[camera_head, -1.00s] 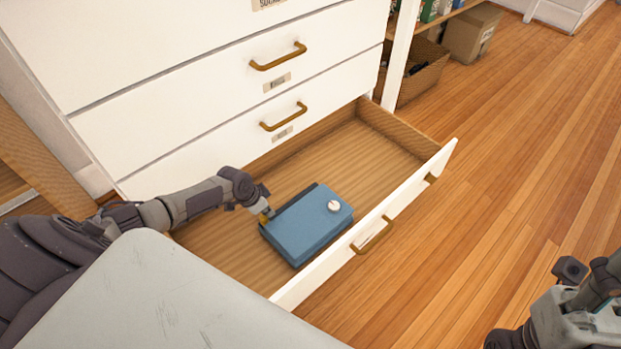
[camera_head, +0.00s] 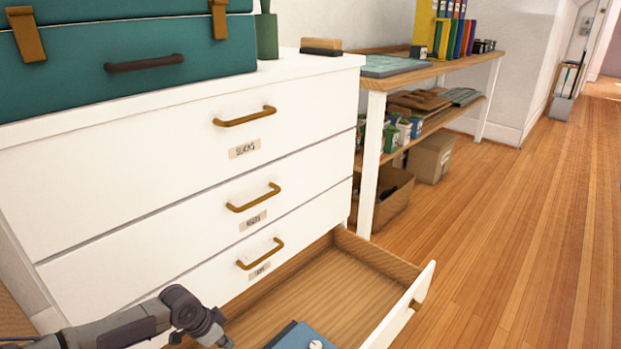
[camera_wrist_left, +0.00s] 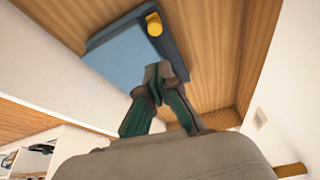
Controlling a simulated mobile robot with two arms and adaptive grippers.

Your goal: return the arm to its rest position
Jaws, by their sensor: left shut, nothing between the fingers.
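My left arm comes in at the lower left of the head view, and its gripper (camera_head: 215,338) is over the open bottom drawer (camera_head: 345,290), partly cut off by the frame's lower edge. In the left wrist view the left gripper (camera_wrist_left: 158,72) has its fingers together and holds nothing. A blue box (camera_head: 298,337) lies in the drawer, just right of the gripper, with a small white round piece on top. The box also shows in the left wrist view (camera_wrist_left: 118,62), beyond the fingertips, with a yellow knob (camera_wrist_left: 154,25) near it. My right gripper is out of view.
The white dresser (camera_head: 200,170) has its upper drawers shut. A teal case (camera_head: 120,60) stands on it. A wooden shelf table (camera_head: 430,70) with folders, and a cardboard box (camera_head: 432,158) below, stands to the right. The wooden floor (camera_head: 500,230) at right is clear.

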